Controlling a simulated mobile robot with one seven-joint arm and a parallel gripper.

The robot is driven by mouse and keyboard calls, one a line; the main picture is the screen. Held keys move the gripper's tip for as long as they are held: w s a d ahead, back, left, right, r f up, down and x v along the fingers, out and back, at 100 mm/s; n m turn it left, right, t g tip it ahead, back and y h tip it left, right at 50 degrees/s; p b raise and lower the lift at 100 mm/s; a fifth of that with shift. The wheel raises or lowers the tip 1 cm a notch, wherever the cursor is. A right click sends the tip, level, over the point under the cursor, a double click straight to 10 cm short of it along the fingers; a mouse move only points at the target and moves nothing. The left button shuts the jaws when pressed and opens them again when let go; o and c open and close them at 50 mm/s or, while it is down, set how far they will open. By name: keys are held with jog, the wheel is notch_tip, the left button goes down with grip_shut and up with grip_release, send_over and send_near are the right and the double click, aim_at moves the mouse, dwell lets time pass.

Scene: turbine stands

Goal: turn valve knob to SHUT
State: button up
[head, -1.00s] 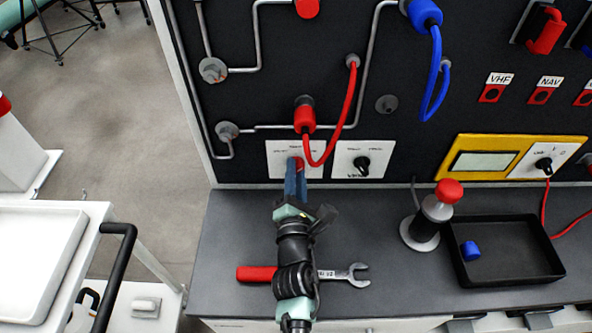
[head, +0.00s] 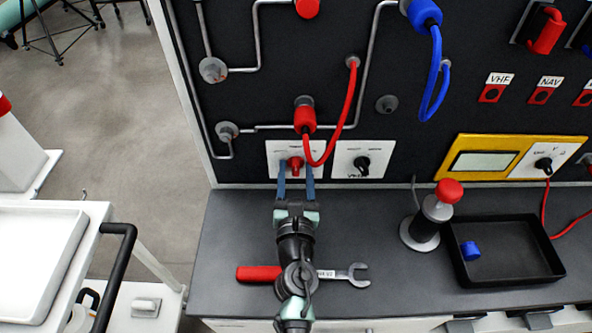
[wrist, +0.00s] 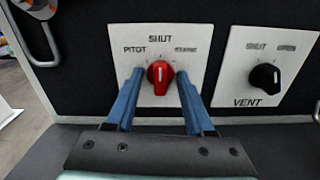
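The red valve knob (wrist: 160,75) sits on a white plate (wrist: 200,40) marked PITOT at left, SHUT at top and a blurred word at right. Its white pointer mark looks upright, toward SHUT. The knob also shows in the head view (head: 295,165). My gripper (wrist: 160,75) is open, with one blue finger on each side of the knob and a small gap at both sides. In the head view my gripper (head: 295,168) reaches the plate from below. How deep the fingertips stand relative to the knob is hard to tell.
A black VENT knob (wrist: 265,77) is on the neighbouring plate at right. A red hose (head: 346,120) hangs above the red knob. A red-handled wrench (head: 258,273) lies on the bench under my arm. A red-topped plunger (head: 430,220) and a black tray (head: 510,277) stand right.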

aim_at(296, 172)
jog(key=shift+o, duration=0.8)
jog(key=shift+s, duration=2.5)
